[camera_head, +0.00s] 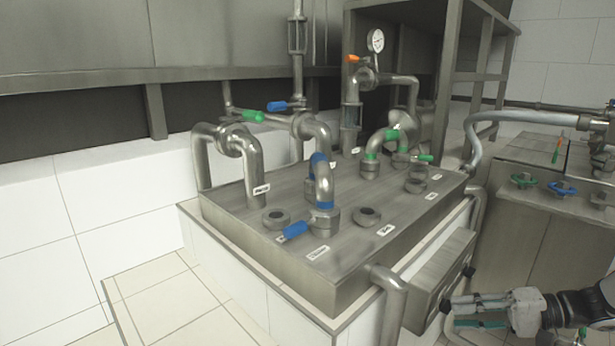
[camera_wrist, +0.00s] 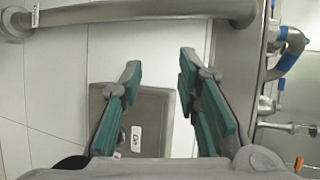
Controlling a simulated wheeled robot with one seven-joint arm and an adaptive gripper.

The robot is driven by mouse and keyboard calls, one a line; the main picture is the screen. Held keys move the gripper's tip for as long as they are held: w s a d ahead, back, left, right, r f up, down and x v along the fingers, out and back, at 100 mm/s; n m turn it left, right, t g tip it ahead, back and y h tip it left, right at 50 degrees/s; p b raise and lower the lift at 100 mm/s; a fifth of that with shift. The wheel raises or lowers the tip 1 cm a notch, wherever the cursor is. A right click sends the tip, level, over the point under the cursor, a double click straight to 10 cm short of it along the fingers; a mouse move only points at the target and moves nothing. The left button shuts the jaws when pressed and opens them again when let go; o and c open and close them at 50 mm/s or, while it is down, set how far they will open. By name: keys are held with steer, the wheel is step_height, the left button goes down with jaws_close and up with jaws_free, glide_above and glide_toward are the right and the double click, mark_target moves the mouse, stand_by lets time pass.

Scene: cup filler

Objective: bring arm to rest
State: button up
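My gripper (camera_head: 456,313) is at the lower right of the head view, in front of the steel side box (camera_head: 440,283) of the filler station. In the wrist view my gripper (camera_wrist: 160,62) shows two green-padded fingers spread apart, with nothing between them. Behind the fingers, a grey box with a white label (camera_wrist: 136,138) is partly covered by the left finger. I cannot tell how far the fingertips are from the side box. My arm runs out of the head view at the right edge.
The steel station (camera_head: 345,245) carries pipes with blue, green and orange handles and a round gauge (camera_head: 376,40). A bent pipe (camera_head: 391,300) stands left of my gripper. A counter with green and blue valve wheels (camera_head: 562,188) is behind it. Pale tiled floor (camera_head: 160,300) is clear at the lower left.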

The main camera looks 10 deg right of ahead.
steer(key=s+a+r+n+g+h, duration=0.2)
steer(key=s+a+r+g+h, duration=0.15)
steer(key=s+a+r, duration=0.45)
steer(key=s+a+r+n+g+h, duration=0.25)
steer(key=a+r+g, duration=0.25)
steer(key=a, duration=0.4)
steer(key=s+a+r+n+t+h, duration=0.2)
steer(key=s+h, duration=0.5)
steer(key=s, duration=1.1)
step_height(320, 180, up, 33)
steer(key=t+p, duration=0.4)
steer(key=p, duration=2.5)
steer(key=shift+f+m+t+p, duration=0.2)
steer(key=shift+m+t+p, duration=0.15)
steer(key=shift+d, duration=0.1)
